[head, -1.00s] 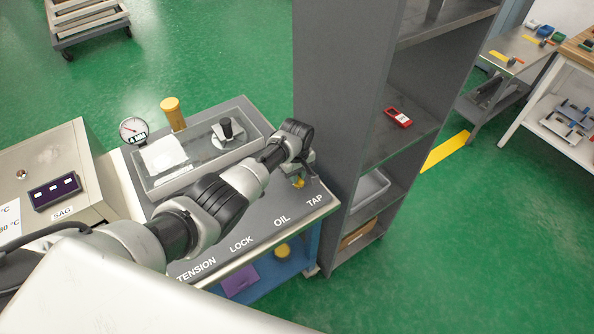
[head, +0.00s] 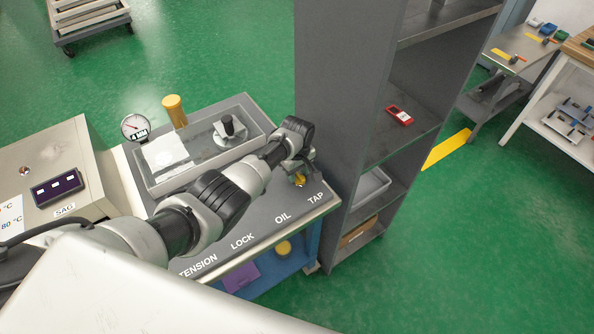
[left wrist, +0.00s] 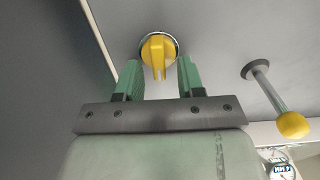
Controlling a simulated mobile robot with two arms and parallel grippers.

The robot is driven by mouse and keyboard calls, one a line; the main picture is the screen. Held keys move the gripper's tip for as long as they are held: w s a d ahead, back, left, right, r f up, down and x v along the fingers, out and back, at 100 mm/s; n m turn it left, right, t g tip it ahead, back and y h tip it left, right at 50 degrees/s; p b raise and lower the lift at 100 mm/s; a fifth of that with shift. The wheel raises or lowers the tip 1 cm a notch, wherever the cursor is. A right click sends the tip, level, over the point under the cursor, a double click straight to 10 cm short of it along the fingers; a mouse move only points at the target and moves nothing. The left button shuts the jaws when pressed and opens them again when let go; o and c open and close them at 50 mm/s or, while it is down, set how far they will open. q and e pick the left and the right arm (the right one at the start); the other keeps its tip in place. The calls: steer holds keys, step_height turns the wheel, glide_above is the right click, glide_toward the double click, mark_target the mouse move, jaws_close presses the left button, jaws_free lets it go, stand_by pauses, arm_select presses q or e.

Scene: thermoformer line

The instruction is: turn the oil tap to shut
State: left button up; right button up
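The oil tap is a yellow knob (left wrist: 157,53) with a raised grip bar, set in a round metal ring. It shows at the top middle of the left wrist view, and a small part of it (head: 299,180) shows in the head view above the labels "OIL" and "TAP". My left gripper (left wrist: 159,75) is open, with its green fingers on either side of the knob's near end and a gap on both sides. In the head view my left gripper (head: 302,170) is mostly hidden by its own wrist. My right gripper is not in view.
A yellow-tipped lever (left wrist: 291,124) stands right of the knob in the left wrist view. A tall grey shelf (head: 340,100) stands close right of the panel. A glass-topped tray (head: 160,185) and a yellow-capped post (head: 173,110) are left of the arm.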

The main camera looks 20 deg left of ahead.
arm_select(q)
step_height(320, 180, up, 11)
steer(key=p, duration=0.1)
stand_by(0.5)
steer(key=shift+f, duration=0.1)
